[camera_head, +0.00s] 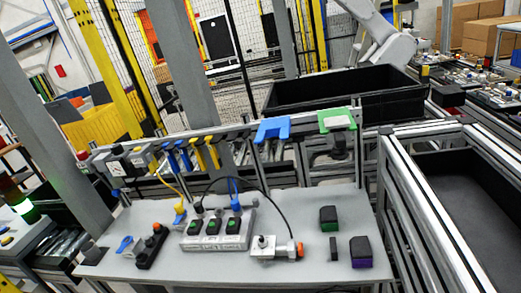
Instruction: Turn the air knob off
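A grey work table (200,268) stands ahead of me in the camera view. At its front middle is a small metal block with fittings (276,248) and an orange-red end (298,249). At the left lies a small blue handle-like part (125,244), beside a black block with an orange knob (158,229). I cannot tell for sure which of these is the air knob, or how it is turned. My gripper does not show in the view.
A grey box with several green-topped switches (215,244) sits mid-table, with a black cable arching to the right. Dark blocks with green (328,218) and purple (361,252) stand at right. A rail behind carries blue (272,129) and green (337,120) holders. Black bins (345,92) lie beyond.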

